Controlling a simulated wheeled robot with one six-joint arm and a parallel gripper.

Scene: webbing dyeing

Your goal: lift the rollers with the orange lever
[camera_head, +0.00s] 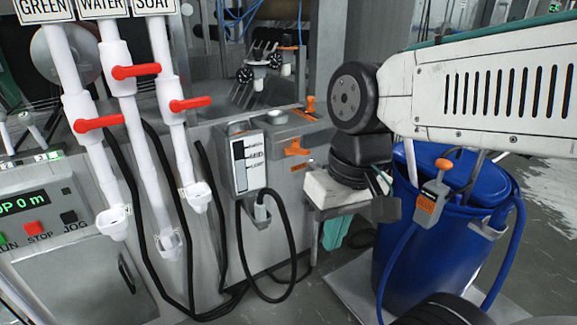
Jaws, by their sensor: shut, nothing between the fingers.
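An upright orange lever (311,106) stands on the top right corner of the grey machine housing. A second orange handle (297,148) sits on the housing's front face below it. The frame does not show which one works the rollers. A large brown roller (278,10) shows at the top edge, partly cut off. Small black wheels (244,75) sit on a bracket behind the housing. My gripper (381,194) hangs below my wrist, right of both orange parts and lower, apart from them. It is shut and empty; its fingertips are small and partly hidden.
A blue barrel (432,245) with a hose and an orange-topped grey device (432,192) stands at right. White pipes with red valve handles (136,72) stand at left. A grey gauge box (246,165) with a looping black cable is on the housing front.

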